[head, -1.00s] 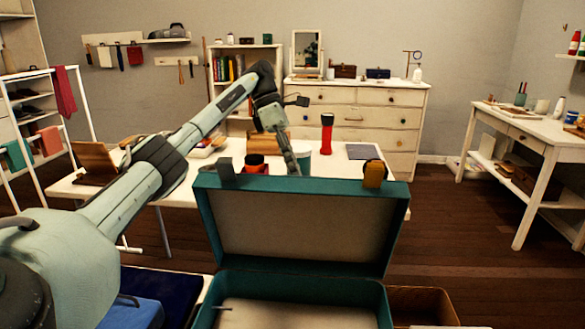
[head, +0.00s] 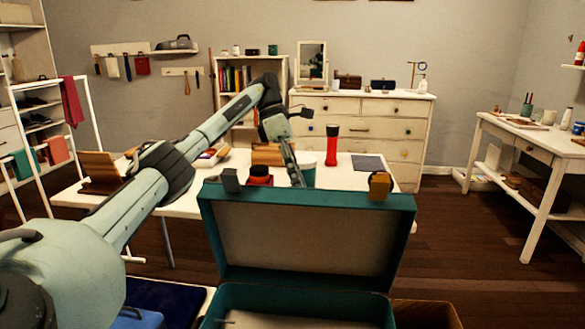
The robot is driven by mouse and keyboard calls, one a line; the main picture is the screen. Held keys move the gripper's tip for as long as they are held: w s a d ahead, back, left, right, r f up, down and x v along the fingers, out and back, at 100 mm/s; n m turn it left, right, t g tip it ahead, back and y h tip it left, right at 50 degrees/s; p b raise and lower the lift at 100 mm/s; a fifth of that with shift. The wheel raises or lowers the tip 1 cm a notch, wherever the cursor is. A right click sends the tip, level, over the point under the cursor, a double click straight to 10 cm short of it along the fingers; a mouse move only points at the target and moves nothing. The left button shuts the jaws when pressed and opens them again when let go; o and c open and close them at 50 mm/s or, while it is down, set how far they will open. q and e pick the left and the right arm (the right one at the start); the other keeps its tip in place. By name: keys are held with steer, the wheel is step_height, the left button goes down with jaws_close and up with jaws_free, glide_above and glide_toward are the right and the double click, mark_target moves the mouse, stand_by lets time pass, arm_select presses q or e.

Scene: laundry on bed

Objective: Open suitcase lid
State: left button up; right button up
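A teal suitcase (head: 300,303) stands at the bottom centre, its lid (head: 308,238) raised to roughly upright with the beige lining facing me. My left arm reaches in from the left and bends down behind the lid. My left gripper (head: 293,168) is just beyond the lid's top edge. Its tips are partly hidden there, so I cannot tell its opening or whether it touches the lid. My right gripper is out of view.
A white table (head: 185,218) behind the lid holds a red flask (head: 332,146), a green cup (head: 307,170) and a red jar (head: 259,175). A brown box (head: 424,313) stands right of the suitcase; blue items (head: 138,318) lie left.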

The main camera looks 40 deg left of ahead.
arm_select(q)
steer(key=v, duration=0.6)
steer(key=shift+s, duration=0.1)
stand_by(0.6)
